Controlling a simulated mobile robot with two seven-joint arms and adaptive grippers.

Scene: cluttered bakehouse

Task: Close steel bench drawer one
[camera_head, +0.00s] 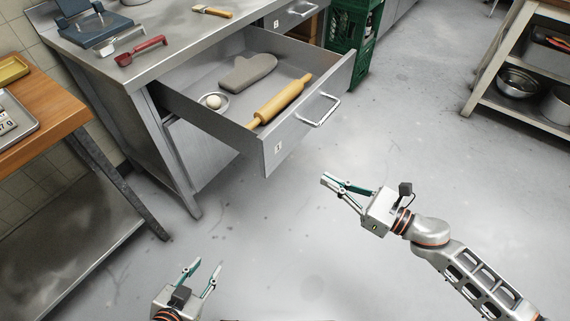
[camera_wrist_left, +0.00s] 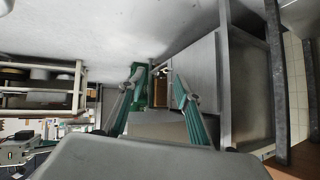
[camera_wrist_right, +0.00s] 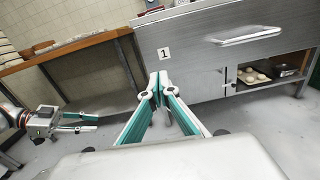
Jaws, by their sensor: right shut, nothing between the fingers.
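Steel bench drawer one (camera_head: 290,142), labelled 1, stands pulled well out of the steel bench (camera_head: 140,62) in the head view. Its bar handle (camera_head: 318,110) is on the front face. It holds a grey oven mitt (camera_head: 247,72), a wooden rolling pin (camera_head: 280,99) and a small bowl with an egg (camera_head: 214,101). My right gripper (camera_head: 323,180) is shut and empty, in front of the drawer and apart from it. The right wrist view shows the drawer front (camera_wrist_right: 195,72) and handle (camera_wrist_right: 245,36) beyond its fingertips. My left gripper (camera_head: 207,265) is open and empty, low at bottom left.
A wooden-topped table (camera_head: 45,118) stands left. Another bench drawer (camera_head: 292,16) and a green crate (camera_head: 347,35) are beyond drawer one. A shelf rack (camera_head: 510,105) with bowls is at right. The floor before the drawer is clear.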

